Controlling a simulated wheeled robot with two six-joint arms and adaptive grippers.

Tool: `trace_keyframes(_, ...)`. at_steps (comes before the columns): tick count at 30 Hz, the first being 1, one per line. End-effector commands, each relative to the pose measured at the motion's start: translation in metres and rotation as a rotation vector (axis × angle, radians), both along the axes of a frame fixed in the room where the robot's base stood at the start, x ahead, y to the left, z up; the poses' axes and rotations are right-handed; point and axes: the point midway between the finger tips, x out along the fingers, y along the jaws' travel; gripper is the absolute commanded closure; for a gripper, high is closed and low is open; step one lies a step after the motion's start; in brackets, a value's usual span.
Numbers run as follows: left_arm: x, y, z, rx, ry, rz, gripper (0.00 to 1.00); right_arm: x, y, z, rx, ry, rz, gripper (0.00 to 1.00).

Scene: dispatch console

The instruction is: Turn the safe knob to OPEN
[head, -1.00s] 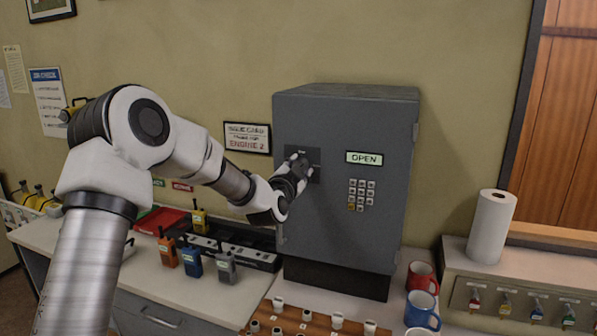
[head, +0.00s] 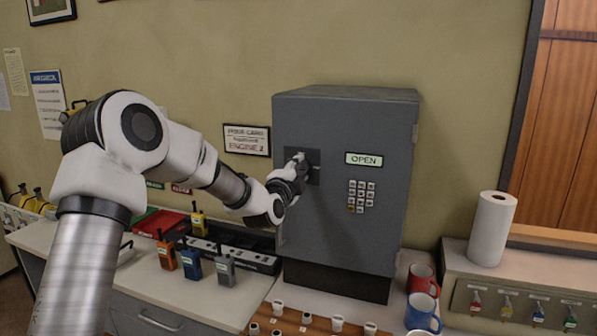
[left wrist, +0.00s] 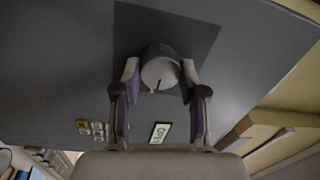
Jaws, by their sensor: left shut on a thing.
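The grey safe (head: 345,225) stands upright on the counter with its door closed. Its round knob (left wrist: 160,72) sits on a dark square plate (left wrist: 205,40) in the left wrist view, with a short dark mark on its face. A lit display (head: 371,159) beside the plate reads OPEN. My left gripper (left wrist: 160,76) is shut on the knob, one finger on each side. In the head view my left gripper (head: 296,170) covers most of the knob and part of the plate. Any lettering on the plate is too small to read. My right gripper is not in view.
A keypad (head: 361,195) is below the display. Several radios stand left of the safe by a black charger strip (head: 236,256). Mugs, including a red one (head: 421,278), stand at the right. A paper roll (head: 492,228) is on the right counter.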

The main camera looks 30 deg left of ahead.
Motion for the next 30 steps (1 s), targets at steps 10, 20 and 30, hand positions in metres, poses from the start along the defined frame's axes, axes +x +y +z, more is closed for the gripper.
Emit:
trace_keyframes(10, 0.000, 0.000, 0.001, 0.011, 0.000, 0.000, 0.93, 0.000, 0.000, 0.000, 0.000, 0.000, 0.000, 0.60)
trace_keyframes(20, 0.000, 0.000, 0.001, 0.010, 0.001, 0.000, 0.33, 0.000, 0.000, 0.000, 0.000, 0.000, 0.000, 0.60)
trace_keyframes(30, -0.022, -0.005, -0.001, 0.007, 0.002, -0.001, 0.33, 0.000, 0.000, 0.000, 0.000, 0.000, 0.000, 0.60)
